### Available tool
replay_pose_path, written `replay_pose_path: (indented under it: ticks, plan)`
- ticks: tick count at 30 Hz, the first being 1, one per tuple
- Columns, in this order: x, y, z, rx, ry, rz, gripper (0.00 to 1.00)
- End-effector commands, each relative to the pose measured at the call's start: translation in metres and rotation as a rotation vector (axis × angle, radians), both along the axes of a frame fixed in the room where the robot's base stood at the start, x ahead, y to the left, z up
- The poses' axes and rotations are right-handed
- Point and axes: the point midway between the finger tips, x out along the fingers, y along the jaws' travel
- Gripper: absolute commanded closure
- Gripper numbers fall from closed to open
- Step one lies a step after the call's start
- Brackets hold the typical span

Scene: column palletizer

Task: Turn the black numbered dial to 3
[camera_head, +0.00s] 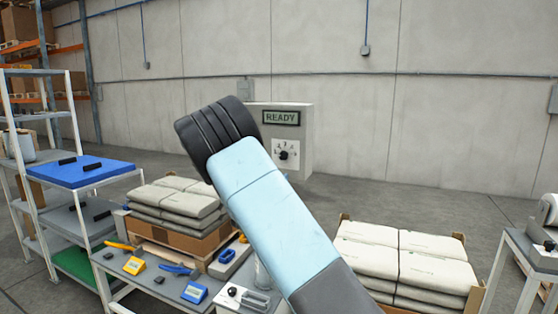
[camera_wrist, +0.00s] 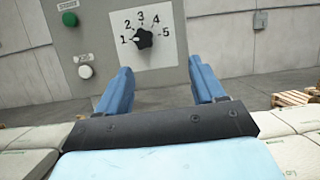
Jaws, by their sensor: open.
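The black numbered dial (camera_wrist: 143,38) sits on a white plate with the numbers 1 to 5, on a grey control box (camera_wrist: 93,43). Its pointer seems to be toward 1, on the left, but the mark is small. The dial also shows in the head view (camera_head: 284,155), below a READY display (camera_head: 281,117). My gripper (camera_wrist: 160,68) is open and empty, its two blue fingers pointing at the box. The dial lies ahead, between and above the fingertips in the picture, apart from them. In the head view my arm hides the gripper.
A green button (camera_wrist: 70,19) and a white button (camera_wrist: 85,72) are left of the dial. Stacked sacks stand on pallets at left (camera_head: 180,203) and right (camera_head: 405,250). A bench with tools (camera_head: 150,285) is at the front left. Floor is open right of the box.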

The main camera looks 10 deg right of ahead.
Motion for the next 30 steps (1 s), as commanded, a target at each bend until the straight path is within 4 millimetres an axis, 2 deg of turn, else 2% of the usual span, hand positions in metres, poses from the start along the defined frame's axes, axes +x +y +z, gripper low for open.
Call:
replay_pose_path:
  ticks: [3, 8, 30]
  plan:
    - [0.008, 0.017, -0.006, -0.058, 0.009, 0.038, 0.32]
    - [0.016, 0.018, -0.005, -0.079, 0.012, 0.05, 0.32]
    - [0.104, -0.042, 0.039, -0.075, 0.011, 0.048, 0.32]
